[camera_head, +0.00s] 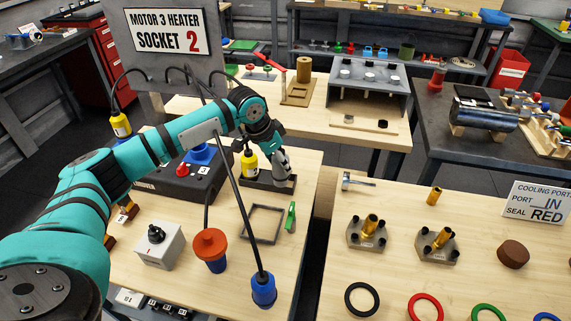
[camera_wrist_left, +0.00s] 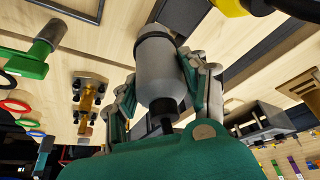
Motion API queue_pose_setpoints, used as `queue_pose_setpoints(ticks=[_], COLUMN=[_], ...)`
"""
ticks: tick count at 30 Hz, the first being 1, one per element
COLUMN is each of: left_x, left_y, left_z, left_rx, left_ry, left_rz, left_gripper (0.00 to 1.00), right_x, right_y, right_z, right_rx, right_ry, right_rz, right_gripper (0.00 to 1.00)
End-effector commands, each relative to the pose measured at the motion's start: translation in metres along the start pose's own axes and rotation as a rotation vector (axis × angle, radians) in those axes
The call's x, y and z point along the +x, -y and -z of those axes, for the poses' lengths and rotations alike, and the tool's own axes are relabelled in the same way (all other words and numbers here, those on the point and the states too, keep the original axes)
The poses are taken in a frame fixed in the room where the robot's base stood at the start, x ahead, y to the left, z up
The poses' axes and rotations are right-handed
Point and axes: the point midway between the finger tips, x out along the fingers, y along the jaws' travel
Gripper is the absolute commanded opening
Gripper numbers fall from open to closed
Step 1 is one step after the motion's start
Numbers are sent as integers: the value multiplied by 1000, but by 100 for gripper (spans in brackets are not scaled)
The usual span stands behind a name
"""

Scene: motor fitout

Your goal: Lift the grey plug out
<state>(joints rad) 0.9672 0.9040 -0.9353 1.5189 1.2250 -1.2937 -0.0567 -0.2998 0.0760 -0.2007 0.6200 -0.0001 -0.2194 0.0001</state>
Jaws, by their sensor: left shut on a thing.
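The grey plug (camera_head: 283,169) is at the right end of a dark socket block (camera_head: 258,182) on the near wooden table. My left gripper (camera_head: 273,150) comes down on it from above and left. In the left wrist view the grey plug (camera_wrist_left: 160,72) sits between my two fingers, which are shut on its body. Its dark-ringed end points at the dark block (camera_wrist_left: 182,14). I cannot tell whether it is still seated or just clear of the socket. My right gripper is not in view.
A yellow plug (camera_head: 249,164) stands beside the grey plug. An orange-red plug (camera_head: 211,246) and a blue plug (camera_head: 263,289) with cables stand nearer. A sign (camera_head: 166,32) reads "MOTOR 3 HEATER SOCKET 2".

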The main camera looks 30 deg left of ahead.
Motion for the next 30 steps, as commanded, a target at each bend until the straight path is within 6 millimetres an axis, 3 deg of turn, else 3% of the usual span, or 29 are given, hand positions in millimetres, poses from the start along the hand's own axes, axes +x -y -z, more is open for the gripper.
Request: queue_pose_setpoints(ticks=[15, 21, 30], left_x=[-49, -59, -62], left_y=[-43, -51, -53], left_z=[-94, -109, -112], left_rx=[1, 0, 0], left_ry=[0, -3, -5], left_rz=[3, 2, 0], left_gripper=[7, 7, 7], right_x=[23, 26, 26], right_y=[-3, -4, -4], right_z=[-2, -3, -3], right_rx=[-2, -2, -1], right_ry=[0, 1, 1], right_rz=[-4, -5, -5], right_gripper=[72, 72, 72])
